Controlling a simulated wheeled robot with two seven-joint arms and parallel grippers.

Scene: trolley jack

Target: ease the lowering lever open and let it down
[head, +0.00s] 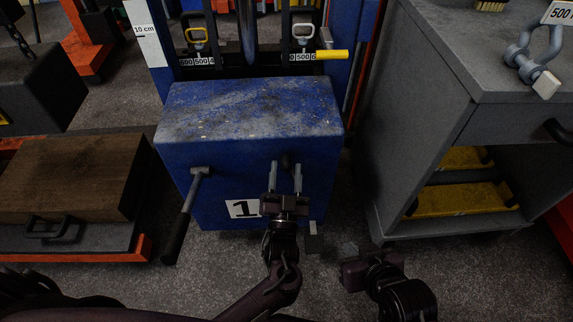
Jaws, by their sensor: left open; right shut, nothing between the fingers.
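A blue block (215,160) with a worn top and a "1" label stands in the middle of the head view. A lever with a grey T-shaped head and black grip (179,232) slants down at its left front. A short yellow-gripped bar (330,54) sticks out at the right behind the block. I cannot tell which is the lowering lever. My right gripper (348,251) is shut and empty, low at the block's right front.
A grey cabinet (420,60) with shackles on top stands at the right. A brown block (70,178) lies on an orange-edged platform at the left. Blue posts (353,70) rise behind the block. Some floor is clear between block and cabinet.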

